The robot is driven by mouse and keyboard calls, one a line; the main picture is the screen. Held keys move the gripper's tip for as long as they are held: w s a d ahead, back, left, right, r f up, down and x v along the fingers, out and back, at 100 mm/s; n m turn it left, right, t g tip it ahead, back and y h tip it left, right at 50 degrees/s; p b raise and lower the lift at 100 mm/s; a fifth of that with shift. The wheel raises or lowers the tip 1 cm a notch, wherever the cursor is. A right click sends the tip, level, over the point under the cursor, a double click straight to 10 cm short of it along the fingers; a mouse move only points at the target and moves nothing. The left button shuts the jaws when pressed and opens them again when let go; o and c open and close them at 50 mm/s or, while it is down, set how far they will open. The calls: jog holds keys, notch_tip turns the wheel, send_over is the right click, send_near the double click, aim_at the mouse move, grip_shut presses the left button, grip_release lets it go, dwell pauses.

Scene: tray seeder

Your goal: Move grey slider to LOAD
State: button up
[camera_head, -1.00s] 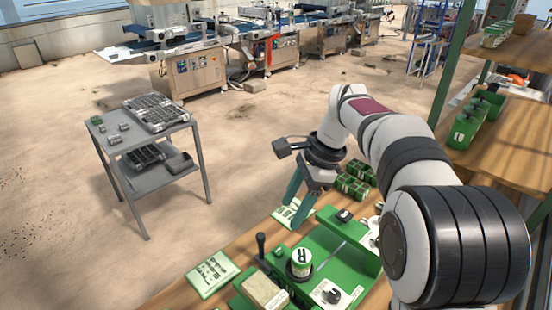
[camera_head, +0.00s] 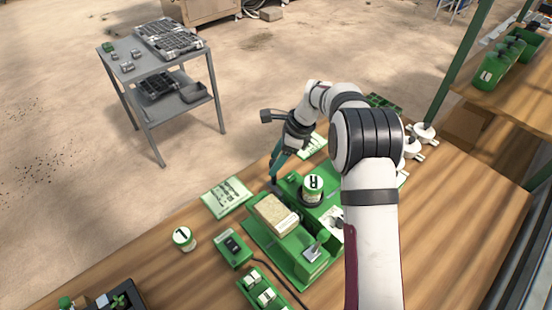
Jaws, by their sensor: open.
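The green seeder machine (camera_head: 262,240) stands on the wooden bench. It carries a green and white canister marked R (camera_head: 313,186), a tan block (camera_head: 276,214) and a green-handled part on a grey plate (camera_head: 318,248). A dark upright lever (camera_head: 275,187) stands at its far left corner. I cannot make out which part is the grey slider, nor read a LOAD mark. My gripper (camera_head: 277,172), with teal fingers, points down at the lever's top. It is open; whether it touches the lever I cannot tell. My arm hides the machine's right side.
A green and white card (camera_head: 227,197), a canister marked 1 (camera_head: 183,238) and a green switch box (camera_head: 233,248) with a black cable lie left of the machine. White fittings (camera_head: 424,133) stand at the right. The bench's front right is clear.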

grip_shut()
dwell(0.3)
dwell(1.2)
